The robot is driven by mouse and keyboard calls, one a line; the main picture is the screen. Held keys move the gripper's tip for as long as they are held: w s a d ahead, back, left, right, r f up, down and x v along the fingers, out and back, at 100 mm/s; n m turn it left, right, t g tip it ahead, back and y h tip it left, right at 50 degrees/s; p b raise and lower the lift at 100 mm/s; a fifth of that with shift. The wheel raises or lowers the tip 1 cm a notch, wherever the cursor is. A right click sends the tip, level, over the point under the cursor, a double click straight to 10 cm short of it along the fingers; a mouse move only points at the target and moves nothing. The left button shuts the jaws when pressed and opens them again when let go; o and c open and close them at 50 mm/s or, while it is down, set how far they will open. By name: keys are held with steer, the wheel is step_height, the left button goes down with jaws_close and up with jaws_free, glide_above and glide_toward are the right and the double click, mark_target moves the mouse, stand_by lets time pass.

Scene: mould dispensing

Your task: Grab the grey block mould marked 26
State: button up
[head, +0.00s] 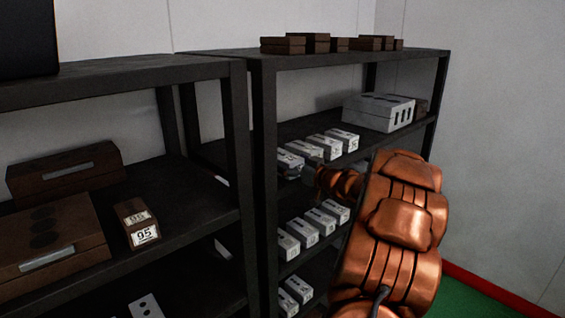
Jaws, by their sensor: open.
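Small grey block moulds with white labels stand in a row on the right rack's upper shelf (300,128). The nearest of them (290,158) is at the row's left end. Another row of grey blocks (303,232) is on the shelf below, and two more (299,288) show lower down. Their label numbers are too small to read, so I cannot tell which is marked 26. My gripper (291,173) is open at the front of the upper shelf, close by the nearest block. Its fingers are dark and small, and I cannot tell whether they touch the block.
A larger grey mould (378,112) sits at the upper shelf's far end. Brown moulds (283,46) lie on the rack top. A dark rack post (264,170) stands just left of my gripper.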

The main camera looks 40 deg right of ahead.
mark_target(287, 156)
steer(key=shift+w, duration=1.15)
steer(key=c, duration=1.8)
steer(key=shift+r, duration=0.1)
steer(key=shift+r, duration=0.6)
step_height(287, 156, up, 2)
steer(key=shift+r, duration=0.15)
steer(key=s+d+b, duration=0.1)
steer(key=s, duration=0.4)
steer(key=s+d+r, duration=0.1)
steer(key=s, duration=0.4)
steer(key=s+b, duration=0.1)
steer(key=s, duration=0.4)
steer(key=shift+d+r+b, duration=0.15)
steer(key=shift+d+b, duration=0.15)
steer(key=shift+d, duration=0.1)
steer(key=shift+s, duration=0.4)
